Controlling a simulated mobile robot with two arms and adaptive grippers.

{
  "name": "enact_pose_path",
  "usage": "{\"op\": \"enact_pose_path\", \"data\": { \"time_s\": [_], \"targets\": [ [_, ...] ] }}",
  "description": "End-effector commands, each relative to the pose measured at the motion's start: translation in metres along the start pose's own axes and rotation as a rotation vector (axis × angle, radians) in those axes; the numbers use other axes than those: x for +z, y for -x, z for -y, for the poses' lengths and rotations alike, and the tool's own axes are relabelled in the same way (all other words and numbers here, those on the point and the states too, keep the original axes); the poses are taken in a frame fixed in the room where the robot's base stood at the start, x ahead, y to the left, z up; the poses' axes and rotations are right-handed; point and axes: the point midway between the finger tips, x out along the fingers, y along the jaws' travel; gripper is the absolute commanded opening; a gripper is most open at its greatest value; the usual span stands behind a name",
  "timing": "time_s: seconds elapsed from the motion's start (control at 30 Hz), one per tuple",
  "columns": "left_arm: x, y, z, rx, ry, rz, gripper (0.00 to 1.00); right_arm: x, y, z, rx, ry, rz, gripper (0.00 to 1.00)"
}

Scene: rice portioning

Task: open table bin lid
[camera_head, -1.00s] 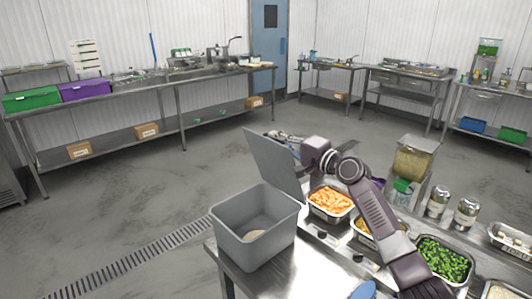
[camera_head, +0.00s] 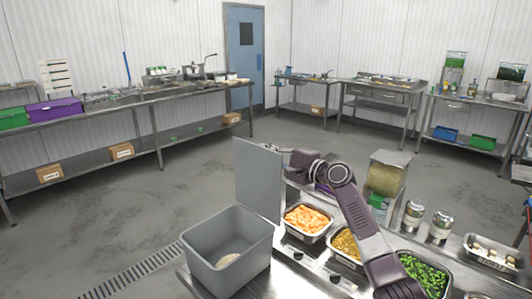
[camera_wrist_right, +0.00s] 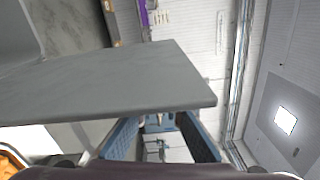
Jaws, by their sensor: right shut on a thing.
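The grey table bin (camera_head: 217,266) stands at the near left corner of the steel table in the head view. Its opening is uncovered and a pale, rounded thing lies inside. The grey lid (camera_head: 257,180) stands up steeply at the bin's far edge. My right gripper (camera_head: 288,157) is at the lid's upper right edge, with its fingertips partly hidden. In the right wrist view the lid (camera_wrist_right: 110,82) crosses just beyond my right gripper's blue finger pads (camera_wrist_right: 160,122). The gripper is shut on the lid. My left gripper is not in view.
Trays of orange pieces (camera_head: 307,219), yellow food (camera_head: 346,243) and green pieces (camera_head: 425,275) line the table right of the bin. A clear container (camera_head: 386,178) and metal shakers (camera_head: 413,213) stand behind them. The floor left of the bin is clear.

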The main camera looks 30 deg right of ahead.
Motion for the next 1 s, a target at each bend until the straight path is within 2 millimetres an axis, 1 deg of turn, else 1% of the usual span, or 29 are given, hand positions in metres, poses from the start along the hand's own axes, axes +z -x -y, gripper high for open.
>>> {"op": "enact_pose_path", "data": {
  "time_s": [0.13, 0.17, 0.3, 0.57, 0.67, 0.77, 0.87, 1.0],
  "targets": [
    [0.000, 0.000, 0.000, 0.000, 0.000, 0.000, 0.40, 0.001, 0.000, 0.000, 0.001, -0.001, 0.002, 0.00],
    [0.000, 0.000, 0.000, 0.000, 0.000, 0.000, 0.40, 0.001, 0.000, 0.000, 0.001, -0.001, 0.002, 0.12],
    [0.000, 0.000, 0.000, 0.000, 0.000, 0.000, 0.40, 0.001, 0.000, 0.000, 0.001, 0.000, 0.001, 0.26],
    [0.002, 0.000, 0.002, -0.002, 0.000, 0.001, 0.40, 0.001, 0.000, 0.000, 0.000, 0.001, 0.000, 0.26],
    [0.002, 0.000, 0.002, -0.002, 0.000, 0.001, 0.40, 0.000, 0.004, -0.001, 0.001, 0.001, 0.000, 0.26],
    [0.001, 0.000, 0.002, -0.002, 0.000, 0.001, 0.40, -0.001, 0.014, -0.001, 0.000, 0.001, -0.001, 0.26],
    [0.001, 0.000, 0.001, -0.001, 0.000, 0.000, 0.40, 0.000, 0.030, -0.002, 0.003, 0.003, -0.001, 0.26],
    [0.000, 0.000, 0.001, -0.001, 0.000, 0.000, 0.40, 0.000, 0.058, -0.002, 0.004, 0.004, -0.001, 0.26]
  ]
}}
